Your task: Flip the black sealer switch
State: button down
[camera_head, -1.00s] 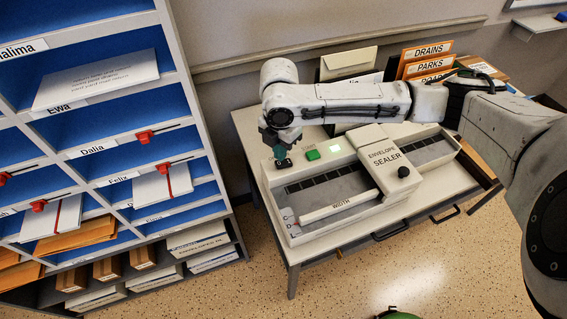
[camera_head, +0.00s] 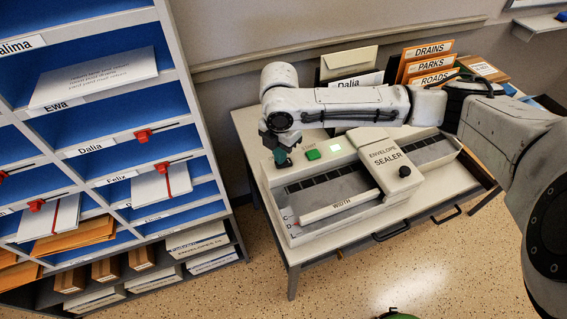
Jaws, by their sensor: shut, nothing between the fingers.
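The envelope sealer (camera_head: 384,160) is a long pale machine on the desk. A green button (camera_head: 313,154) and a lit pale green panel (camera_head: 335,147) sit on its back strip. My gripper (camera_head: 284,161) is shut and empty, pointing down at the left end of that strip. The black switch there is mostly hidden by my fingertips, and I cannot tell its position or whether they touch it. A black knob (camera_head: 404,171) sits on the sealer's head, and a white width bar (camera_head: 340,207) lies along its front.
A blue-lined pigeonhole shelf (camera_head: 187,107) with envelopes and red clips stands at left. Orange dividers (camera_head: 428,57) and envelopes (camera_head: 348,62) stand behind the sealer at the back of the desk. The desk's front edge (camera_head: 330,254) is clear.

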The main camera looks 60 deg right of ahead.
jog(key=shift+f+b, duration=0.35)
jog(key=shift+f, duration=0.25)
dwell(0.3)
notch_tip(320, 180, up, 7)
jog(key=p, duration=0.6)
jog(key=shift+r, duration=0.1)
dwell(0.7)
